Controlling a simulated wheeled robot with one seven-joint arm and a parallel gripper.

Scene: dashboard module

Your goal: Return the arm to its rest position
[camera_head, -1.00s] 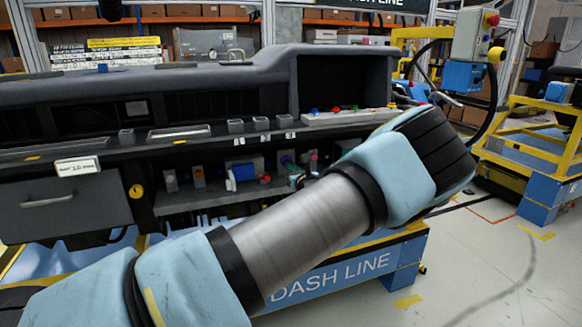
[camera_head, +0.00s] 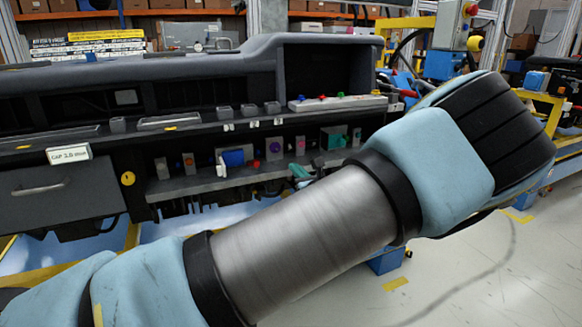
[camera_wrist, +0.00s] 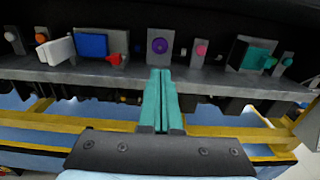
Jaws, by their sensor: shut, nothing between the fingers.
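My gripper (camera_wrist: 158,98) shows in the wrist view as two teal fingers pressed together, shut and empty. Its tips lie in front of the lower shelf (camera_wrist: 115,76) of the dashboard module, in line with the block with the purple knob (camera_wrist: 159,46). I cannot tell the exact gap to the shelf. In the head view my arm crosses the picture from the lower left to the right. It hides part of the module, and only a bit of the teal gripper (camera_head: 300,172) shows behind it.
The dashboard (camera_head: 200,75) fills the left and middle. The lower shelf carries several small blocks, including a blue one (camera_wrist: 92,45) and a teal one (camera_wrist: 258,57). A yellow frame (camera_wrist: 100,125) runs below. A control box (camera_head: 455,26) stands at the right. Floor (camera_head: 440,285) is free at the lower right.

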